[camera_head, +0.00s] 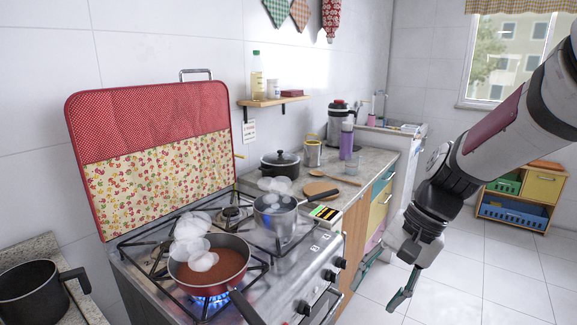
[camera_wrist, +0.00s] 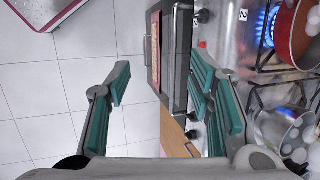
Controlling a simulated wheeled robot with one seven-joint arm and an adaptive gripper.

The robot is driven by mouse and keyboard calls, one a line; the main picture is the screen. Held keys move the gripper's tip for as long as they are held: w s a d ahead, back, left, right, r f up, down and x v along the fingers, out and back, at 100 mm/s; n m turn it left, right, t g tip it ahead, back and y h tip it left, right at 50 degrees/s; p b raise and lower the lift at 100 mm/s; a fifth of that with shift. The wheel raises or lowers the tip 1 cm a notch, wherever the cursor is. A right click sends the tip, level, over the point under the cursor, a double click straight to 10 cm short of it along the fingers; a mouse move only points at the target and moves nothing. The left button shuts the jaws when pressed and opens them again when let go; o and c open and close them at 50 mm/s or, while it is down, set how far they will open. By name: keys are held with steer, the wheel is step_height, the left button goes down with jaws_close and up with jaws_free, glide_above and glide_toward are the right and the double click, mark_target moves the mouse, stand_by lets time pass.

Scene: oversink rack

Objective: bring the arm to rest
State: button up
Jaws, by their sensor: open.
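My gripper (camera_head: 381,283) hangs from the arm at the right of the head view, fingers down. It is in front of the stove's right front corner, and the tiled floor shows behind it. Its teal-padded fingers are spread wide apart. In the wrist view my gripper (camera_wrist: 162,85) is open, with no object held between the fingers. The stove front lies below the right finger there; whether they touch cannot be told.
A red pan (camera_head: 217,264) with sauce sits over a lit blue flame, its handle pointing forward. A steaming steel pot (camera_head: 275,222) stands behind it. The counter (camera_head: 365,180) holds a black pot (camera_head: 281,165) and other items. Tiled floor (camera_head: 490,275) is clear at right.

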steer(key=s+d+r+n+t+h+p, duration=0.1)
steer(key=s+r+n+t+h+p, duration=0.1)
steer(key=s+r, duration=0.4)
steer(key=s+d+r+n+t+h+p, duration=0.2)
steer(key=s+r+n, duration=0.2)
steer(key=s, duration=1)
step_height(320, 180, up, 2)
steer(key=shift+s+d+r+n, duration=0.15)
steer(key=shift+d+r+n, duration=0.05)
steer(key=shift+n, duration=0.2)
steer(key=shift+a, duration=0.15)
